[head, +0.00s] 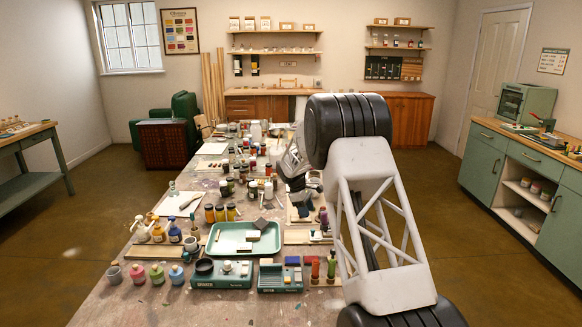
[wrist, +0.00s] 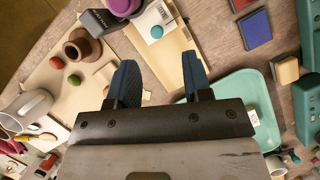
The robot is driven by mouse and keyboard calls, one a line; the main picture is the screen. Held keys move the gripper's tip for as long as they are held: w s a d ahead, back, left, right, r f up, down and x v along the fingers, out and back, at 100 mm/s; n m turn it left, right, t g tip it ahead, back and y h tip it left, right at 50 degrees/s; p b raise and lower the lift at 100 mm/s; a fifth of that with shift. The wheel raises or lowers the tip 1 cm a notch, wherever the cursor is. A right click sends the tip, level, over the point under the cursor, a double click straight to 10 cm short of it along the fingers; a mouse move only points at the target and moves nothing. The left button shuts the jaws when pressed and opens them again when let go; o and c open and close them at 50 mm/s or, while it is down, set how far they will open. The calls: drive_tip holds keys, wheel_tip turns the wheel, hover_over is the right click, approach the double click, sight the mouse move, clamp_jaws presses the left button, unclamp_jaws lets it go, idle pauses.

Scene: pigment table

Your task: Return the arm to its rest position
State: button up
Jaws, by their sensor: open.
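My gripper (wrist: 160,78) shows in the wrist view with its two blue fingers spread apart and nothing between them. It hangs over the cluttered table (head: 110,306), beside a pale wooden board (wrist: 172,62). The fingers' height above the board is hard to judge.
The green tray (head: 231,248) lies near my gripper and also shows in the wrist view (wrist: 247,88). A brown pot (wrist: 82,48) and white mug (wrist: 28,108) stand left. Bottles and jars crowd the table. Open floor (head: 497,275) lies right of it, before the green cabinet (head: 490,160).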

drive_tip(key=s+d+r+m+t+y, duration=0.1)
drive_tip(key=s+d+r+m, duration=0.25)
drive_tip(key=s+r, duration=1.1)
drive_tip(key=s+d+r+m+t+y, duration=0.1)
drive_tip(key=s+d+r+m, duration=0.25)
drive_tip(key=s+r, duration=1.1)
drive_tip(key=s+d+f+m+t+y, duration=0.1)
drive_tip(key=s+f+m, duration=0.2)
drive_tip(key=s, duration=1.8)
drive_tip(key=s+d+f+m+t, duration=0.1)
drive_tip(key=s+d+f+m, duration=0.1)
drive_tip(key=s, duration=1.9)
drive_tip(key=shift+d+f+m+y, duration=0.15)
drive_tip(key=shift+f+m+y, duration=0.25)
drive_tip(key=shift+m, duration=0.3)
